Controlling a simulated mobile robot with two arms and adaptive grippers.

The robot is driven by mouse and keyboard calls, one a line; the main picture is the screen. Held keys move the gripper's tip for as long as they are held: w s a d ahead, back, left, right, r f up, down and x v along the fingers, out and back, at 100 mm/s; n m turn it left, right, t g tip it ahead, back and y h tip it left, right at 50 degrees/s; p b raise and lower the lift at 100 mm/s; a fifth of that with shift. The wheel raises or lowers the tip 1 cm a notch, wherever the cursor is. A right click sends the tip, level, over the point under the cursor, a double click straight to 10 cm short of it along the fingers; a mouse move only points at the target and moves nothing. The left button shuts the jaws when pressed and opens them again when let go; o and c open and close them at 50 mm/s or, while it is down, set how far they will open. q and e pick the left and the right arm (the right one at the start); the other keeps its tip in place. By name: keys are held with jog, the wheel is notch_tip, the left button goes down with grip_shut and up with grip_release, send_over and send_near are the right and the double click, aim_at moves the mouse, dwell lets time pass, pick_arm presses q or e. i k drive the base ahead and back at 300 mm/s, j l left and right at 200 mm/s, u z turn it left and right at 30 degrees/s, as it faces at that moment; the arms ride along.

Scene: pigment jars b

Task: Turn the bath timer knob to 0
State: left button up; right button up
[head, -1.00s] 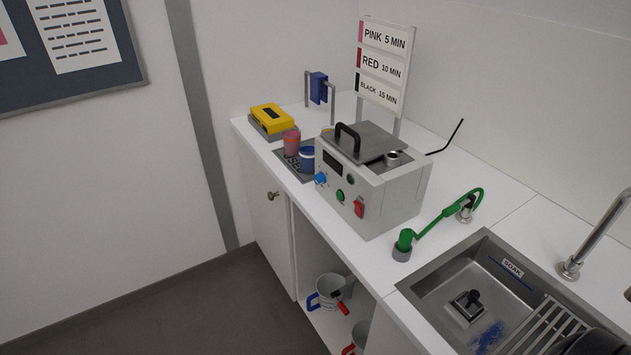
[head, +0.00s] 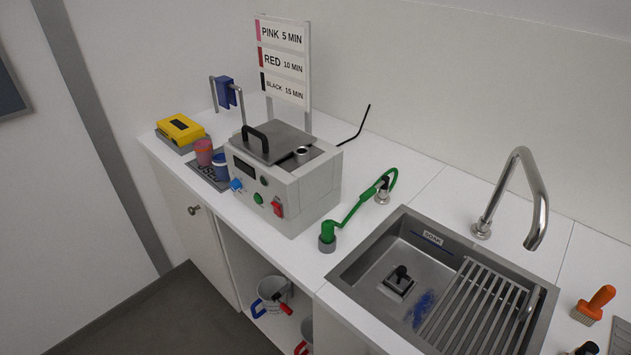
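The bath (head: 307,196) is a grey box on the white counter. Its lid (head: 273,142) with a black handle is on top. Its front panel carries a dark display (head: 245,169), a blue knob (head: 237,185), a small dark green knob or button (head: 264,181), a green button (head: 258,198) and a red switch (head: 278,209). The panel lettering is too small to read, so I cannot tell which control is the timer or where a knob points. Neither of my grippers is in view.
A sign (head: 283,61) lists pink 5, red 10 and black 15 minutes. Pink (head: 204,152) and blue (head: 221,166) jars and a yellow box (head: 181,128) stand left of the bath. A green hose (head: 355,208) and sink (head: 370,269) are right. Handled pots (head: 273,291) sit below.

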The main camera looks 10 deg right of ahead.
aim_at(235, 184)
jog(key=i+j+z, duration=0.15)
jog(key=z, duration=0.3)
jog(key=i+j+z, duration=0.1)
jog(key=j+z, duration=0.25)
jog(key=z, duration=0.15)
jog(key=i+j+z, duration=0.1)
jog(key=j+z, duration=0.2)
jog(key=z, duration=0.15)
jog(key=j+z, duration=0.3)
jog(key=z, duration=0.15)
jog(key=j+z, duration=0.45)
jog(key=k+l, duration=0.05)
jog(key=l, duration=0.05)
